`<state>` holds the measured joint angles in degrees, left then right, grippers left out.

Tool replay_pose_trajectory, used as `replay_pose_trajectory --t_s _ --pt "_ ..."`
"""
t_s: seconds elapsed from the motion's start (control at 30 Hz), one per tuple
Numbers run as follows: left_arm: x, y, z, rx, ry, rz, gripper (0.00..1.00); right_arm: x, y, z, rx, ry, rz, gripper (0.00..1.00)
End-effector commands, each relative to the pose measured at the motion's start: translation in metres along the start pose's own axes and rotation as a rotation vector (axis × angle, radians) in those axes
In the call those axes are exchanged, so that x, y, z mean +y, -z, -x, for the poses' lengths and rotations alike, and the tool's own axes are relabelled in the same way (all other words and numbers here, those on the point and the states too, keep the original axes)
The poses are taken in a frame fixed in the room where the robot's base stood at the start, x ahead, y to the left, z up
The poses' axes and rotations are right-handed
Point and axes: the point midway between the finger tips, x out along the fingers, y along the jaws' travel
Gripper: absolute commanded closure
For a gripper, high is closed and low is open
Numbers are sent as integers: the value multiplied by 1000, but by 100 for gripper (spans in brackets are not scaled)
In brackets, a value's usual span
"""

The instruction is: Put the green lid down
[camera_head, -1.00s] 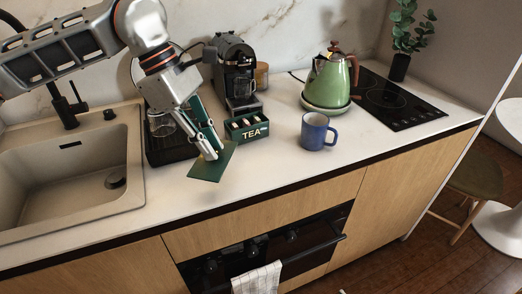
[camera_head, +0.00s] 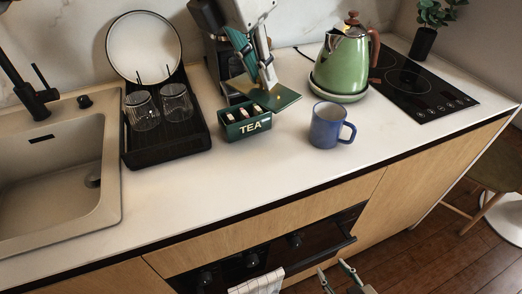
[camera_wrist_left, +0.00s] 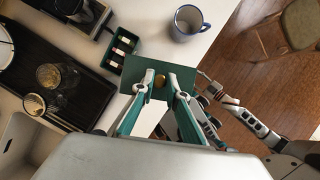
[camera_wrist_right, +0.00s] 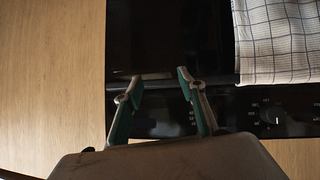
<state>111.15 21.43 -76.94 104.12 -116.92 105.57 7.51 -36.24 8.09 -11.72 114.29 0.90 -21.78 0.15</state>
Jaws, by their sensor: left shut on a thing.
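My left gripper (camera_head: 268,86) is shut on that knob and holds the lid fairly level. In the head view the lid is at the right of the open green TEA box (camera_head: 246,127), overlapping its back right corner. In the left wrist view the lid (camera_wrist_left: 133,66) lies beside the box (camera_wrist_left: 113,58). I cannot tell its exact height over the counter. My right gripper (camera_wrist_right: 160,78) is open and empty, low in front of the oven.
A blue mug (camera_head: 326,126) stands right of the box, and a green kettle (camera_head: 341,62) behind it. A black drying rack (camera_head: 168,146) with glasses and a plate is at the left. The counter's front strip (camera_head: 240,175) is clear. A coffee machine stands behind the box.

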Motion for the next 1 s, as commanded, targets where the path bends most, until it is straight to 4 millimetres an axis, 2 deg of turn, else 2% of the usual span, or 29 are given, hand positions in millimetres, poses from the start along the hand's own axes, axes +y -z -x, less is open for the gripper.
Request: replay_pose_trajectory --t_s 0.03,0.2,0.5,0.83,1.0 --pt "0 7 -14 7 5 1 100 -1 -4 0 -6 1 0 60" --pt "0 23 -53 7 6 -1 100 -4 -14 1 -20 4 1 60" --pt "0 48 -114 5 5 -1 100 -3 -14 -1 -16 1 5 60" --pt "0 58 -137 3 4 -1 100 2 -8 -5 -4 -5 10 60" --pt "0 68 -161 6 5 0 100 2 -9 -6 -5 -5 10 60"
